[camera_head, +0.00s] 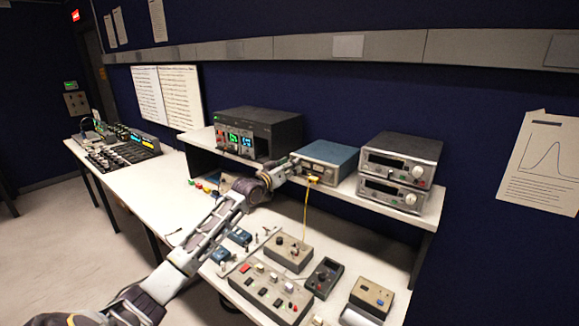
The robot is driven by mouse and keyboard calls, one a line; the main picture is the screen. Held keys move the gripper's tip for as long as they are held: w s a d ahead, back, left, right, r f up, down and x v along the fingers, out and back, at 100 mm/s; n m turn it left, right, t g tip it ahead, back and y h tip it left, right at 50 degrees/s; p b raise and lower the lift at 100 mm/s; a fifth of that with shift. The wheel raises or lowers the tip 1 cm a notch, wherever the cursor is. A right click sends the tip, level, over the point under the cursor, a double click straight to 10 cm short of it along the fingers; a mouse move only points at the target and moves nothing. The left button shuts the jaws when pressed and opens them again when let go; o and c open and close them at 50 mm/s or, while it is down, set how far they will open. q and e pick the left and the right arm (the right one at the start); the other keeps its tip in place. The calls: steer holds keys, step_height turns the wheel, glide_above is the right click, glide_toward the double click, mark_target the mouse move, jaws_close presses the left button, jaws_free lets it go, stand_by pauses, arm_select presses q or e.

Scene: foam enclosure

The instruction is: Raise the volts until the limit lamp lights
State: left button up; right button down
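A black power supply (262,131) with green lit displays (239,141) stands on the raised shelf. Small knobs sit on its front, but their labels are too small to read. I cannot make out which spot is the limit lamp or whether it is lit. My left arm reaches up from the lower left, and my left gripper (285,172) is at the shelf front, between the black supply and a blue metered box (328,158). Its fingers are too small to tell open from shut, and I cannot tell whether they touch anything. My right gripper is not in view.
A yellow cable (305,212) hangs from the blue box toward a grey control box (288,251) on the bench. Two stacked grey instruments (400,171) stand right on the shelf. Several small boxes crowd the bench front. A mixer-like panel (115,155) lies far left.

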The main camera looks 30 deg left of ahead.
arm_select(q)
jaws_close()
stand_by(0.3)
steer(key=shift+m, duration=4.5)
jaws_free()
